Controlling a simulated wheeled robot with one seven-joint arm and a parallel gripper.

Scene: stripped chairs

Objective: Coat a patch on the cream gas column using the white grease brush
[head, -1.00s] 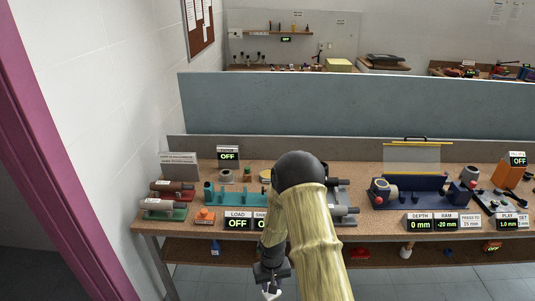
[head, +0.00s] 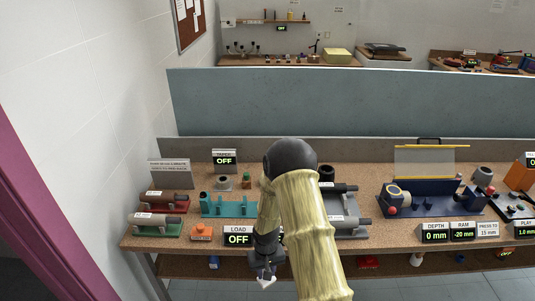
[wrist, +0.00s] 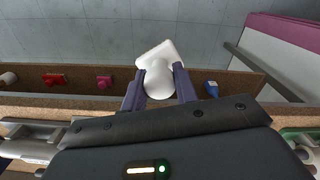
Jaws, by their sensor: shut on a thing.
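My gripper (head: 265,274) hangs in front of the bench's front edge, below the bench top. In the wrist view my gripper (wrist: 158,88) is shut on the white grease brush (wrist: 160,55), with a rounded white body between the fingers and a flat white end beyond. The brush also shows as a small white shape in the head view (head: 266,283). A pale cylinder (head: 157,218) lies in a green cradle, and a brownish one (head: 165,196) in a red cradle. Grey cylinders (head: 340,222) lie right of my arm. I cannot tell which is the cream gas column.
A lower shelf (wrist: 65,88) holds small red items. A blue-grey partition (head: 340,105) stands behind.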

